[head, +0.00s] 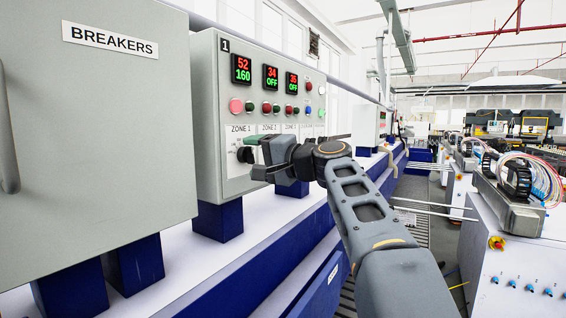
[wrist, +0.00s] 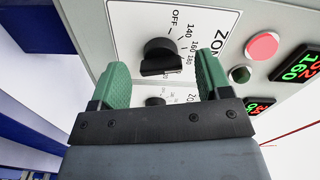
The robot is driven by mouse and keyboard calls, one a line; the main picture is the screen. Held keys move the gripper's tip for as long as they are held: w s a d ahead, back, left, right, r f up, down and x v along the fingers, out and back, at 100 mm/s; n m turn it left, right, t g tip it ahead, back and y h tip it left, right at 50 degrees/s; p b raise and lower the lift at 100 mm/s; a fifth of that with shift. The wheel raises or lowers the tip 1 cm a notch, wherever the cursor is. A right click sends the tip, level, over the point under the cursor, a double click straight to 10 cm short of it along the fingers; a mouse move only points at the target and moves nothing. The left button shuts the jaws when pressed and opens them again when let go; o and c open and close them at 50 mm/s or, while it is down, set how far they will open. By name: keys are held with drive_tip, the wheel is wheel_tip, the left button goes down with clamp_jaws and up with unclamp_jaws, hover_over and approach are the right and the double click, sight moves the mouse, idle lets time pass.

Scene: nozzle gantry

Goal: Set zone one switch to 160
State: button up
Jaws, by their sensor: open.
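The zone one switch, a black rotary knob (wrist: 161,57), sits on a white dial plate marked OFF, 140, 160 and 180. It also shows in the head view (head: 245,155) below the ZONE 1 label. I cannot tell exactly which mark the knob points at. The zone one display (head: 242,69) reads 52 in red over 160 in green. My gripper (wrist: 163,60) has green fingers that are open and apart, with the knob seen between their tips. In the head view my gripper (head: 255,151) is right at the knob and partly covers the panel. I see no contact with the knob.
Displays for zone two (head: 270,77) and zone three (head: 292,82) read 34 OFF and 35 OFF. A grey breaker cabinet (head: 95,120) stands left of the panel. A second, smaller knob (wrist: 155,101) shows beyond the fingers. A machine with coiled hoses (head: 520,180) stands at right.

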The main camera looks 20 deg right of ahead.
drive_tip(key=b+v, duration=0.3)
drive_tip(key=v, duration=0.9)
drive_tip(key=shift+s, duration=0.2)
drive_tip(key=w+d+f+m+g+h, duration=0.15)
drive_tip(key=f+h, duration=0.25)
drive_tip(key=f, duration=0.7)
drive_tip(key=d+f+g+h, duration=0.2)
drive_tip(key=f+g+h, duration=0.1)
drive_tip(key=f, duration=0.8)
drive_tip(key=s+a+f+n+g+h, duration=0.1)
drive_tip(key=s+a+f+n+g, duration=0.1)
drive_tip(key=f, duration=0.5)
drive_tip(key=s+a+f+n+g+h, duration=0.1)
drive_tip(key=s+a+f+n+g, duration=0.1)
drive_tip(key=s+a+f+n, duration=0.2)
drive_tip(key=s+a+f+n+g+h, duration=0.1)
drive_tip(key=s+a+f, duration=0.4)
drive_tip(key=f, duration=0.5)
drive_tip(key=shift+s+f+n+g+h, duration=0.3)
drive_tip(key=shift+s+f+n+g, duration=0.15)
drive_tip(key=shift+s+n, duration=0.75)
